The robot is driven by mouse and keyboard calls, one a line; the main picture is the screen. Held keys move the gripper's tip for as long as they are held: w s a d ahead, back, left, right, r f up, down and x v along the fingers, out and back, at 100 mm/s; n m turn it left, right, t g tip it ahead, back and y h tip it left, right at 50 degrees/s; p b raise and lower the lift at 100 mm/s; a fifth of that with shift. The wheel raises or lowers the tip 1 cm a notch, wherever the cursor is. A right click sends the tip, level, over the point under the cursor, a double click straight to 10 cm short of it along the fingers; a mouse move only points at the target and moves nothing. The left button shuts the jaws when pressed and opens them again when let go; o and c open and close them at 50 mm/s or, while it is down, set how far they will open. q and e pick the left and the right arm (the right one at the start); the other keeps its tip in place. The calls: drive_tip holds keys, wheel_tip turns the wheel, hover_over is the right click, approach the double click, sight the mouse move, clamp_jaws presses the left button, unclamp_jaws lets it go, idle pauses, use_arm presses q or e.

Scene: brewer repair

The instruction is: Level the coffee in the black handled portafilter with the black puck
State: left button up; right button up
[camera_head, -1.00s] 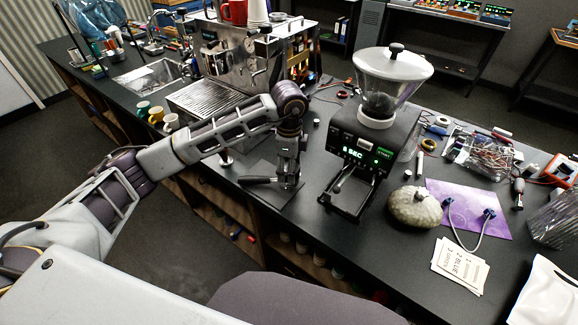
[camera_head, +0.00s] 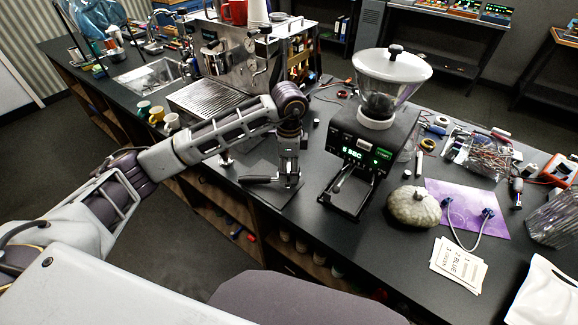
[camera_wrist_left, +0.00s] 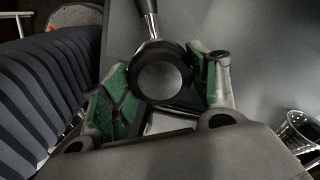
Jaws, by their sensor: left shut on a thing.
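The portafilter's black handle (camera_head: 258,179) points left from under my left gripper (camera_head: 288,180), over a dark mat (camera_head: 270,205) near the counter's front edge. In the left wrist view its handle with a metal neck (camera_wrist_left: 149,20) points up the picture. My left gripper (camera_wrist_left: 165,82) points down, its green pads on both sides of a round black piece with a grey middle, which looks like the puck (camera_wrist_left: 160,78) on the portafilter. The gripper is shut on it. The coffee is hidden, and how far the puck sits in the basket cannot be told. My right gripper is not in view.
A grinder (camera_head: 377,135) stands close to the right of the gripper. A steel espresso machine (camera_head: 232,60) stands behind it. A ribbed round object (camera_head: 414,207), a purple mat (camera_head: 467,208) and paper cards (camera_head: 459,266) lie farther right. Cups (camera_head: 157,115) stand at the left.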

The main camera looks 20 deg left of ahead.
use_arm(q)
drive_tip(key=shift+n+p, duration=0.3)
drive_tip(key=shift+n, duration=0.5)
drive_tip(key=shift+n, duration=0.4)
drive_tip(key=shift+m, duration=0.9)
drive_tip(key=shift+m+b, duration=0.45)
drive_tip(key=shift+m, duration=0.05)
drive_tip(key=shift+m, duration=0.4)
drive_tip(key=shift+m, duration=0.4)
drive_tip(key=shift+m+b, duration=0.7)
drive_tip(key=shift+m, duration=0.1)
drive_tip(key=shift+m, duration=0.5)
